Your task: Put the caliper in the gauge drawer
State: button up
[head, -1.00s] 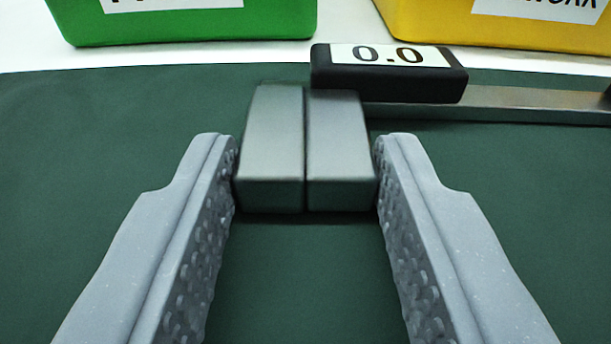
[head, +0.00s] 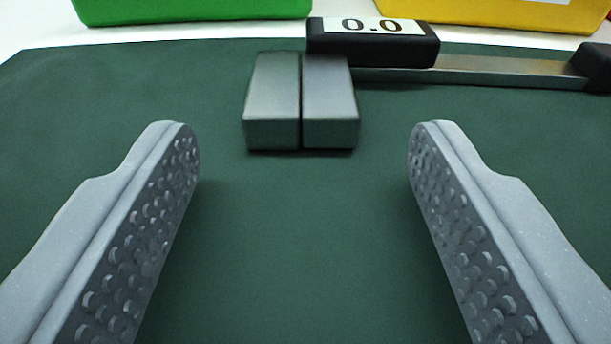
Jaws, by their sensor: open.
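The caliper (head: 372,50) lies on the dark green mat beyond my fingertips. Its two grey metal jaws (head: 301,103) are side by side and point toward me. Its black display block reads 0.0, and its metal beam runs to the right to a black end piece (head: 594,67). My gripper (head: 304,150) is open and empty, its two grey dimpled fingers wide apart. The caliper's jaws are ahead of the gap between the fingertips, and neither finger touches them. No gauge drawer can be made out in this view.
The dark green mat (head: 290,250) is clear between and around the fingers. Behind it is a white surface (head: 40,40). A green bin (head: 190,8) stands at the back left and a yellow bin (head: 500,14) at the back right, both cut off by the top edge.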

jog(key=s+r+p, duration=0.1)
jog(key=s, duration=0.8)
jog(key=shift+s+r, duration=0.2)
jog(key=shift+r, duration=0.1)
